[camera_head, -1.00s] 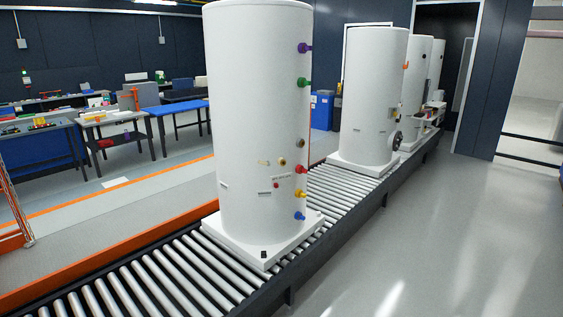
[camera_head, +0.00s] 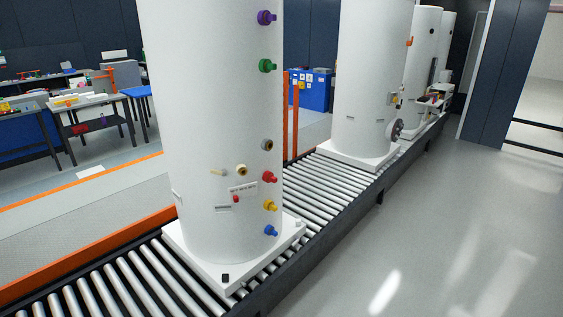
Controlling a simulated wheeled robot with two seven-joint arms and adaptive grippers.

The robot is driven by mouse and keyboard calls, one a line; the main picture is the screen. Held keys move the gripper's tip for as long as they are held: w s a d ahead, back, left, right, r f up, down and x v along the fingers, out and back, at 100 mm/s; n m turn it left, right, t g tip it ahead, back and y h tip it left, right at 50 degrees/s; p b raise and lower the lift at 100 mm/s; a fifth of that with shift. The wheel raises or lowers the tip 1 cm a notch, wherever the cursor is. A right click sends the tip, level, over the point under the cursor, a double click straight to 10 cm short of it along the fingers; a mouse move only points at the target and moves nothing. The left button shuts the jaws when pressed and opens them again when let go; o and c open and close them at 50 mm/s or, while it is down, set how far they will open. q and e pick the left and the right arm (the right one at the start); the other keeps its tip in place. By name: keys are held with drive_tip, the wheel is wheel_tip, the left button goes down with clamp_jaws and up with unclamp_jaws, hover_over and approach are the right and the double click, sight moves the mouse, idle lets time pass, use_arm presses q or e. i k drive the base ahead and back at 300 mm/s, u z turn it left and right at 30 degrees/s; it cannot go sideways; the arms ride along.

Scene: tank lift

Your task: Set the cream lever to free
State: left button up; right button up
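A small cream lever (camera_head: 218,172) sticks out from the lower front of the nearest white tank (camera_head: 215,90), pointing left in the picture. A round cream fitting with a dark centre (camera_head: 241,170) is beside it on the right. A white label plate (camera_head: 242,188) is just below, too small to read. A small red knob (camera_head: 236,198) sits under the label. Neither of my grippers is in view, and nothing touches the lever.
The tank stands on a white base (camera_head: 200,270) on a roller conveyor (camera_head: 310,193). Coloured ports, such as the purple one (camera_head: 265,17), line its right side. More tanks (camera_head: 370,75) stand behind. The grey floor (camera_head: 450,240) on the right is clear.

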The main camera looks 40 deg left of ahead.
sight(223, 172)
drive_tip(key=i, duration=1.4)
drive_tip(key=u, duration=1.2)
drive_tip(key=i, duration=0.8)
drive_tip(key=u, duration=1)
drive_tip(key=i, duration=0.25)
drive_tip(key=u, duration=0.25)
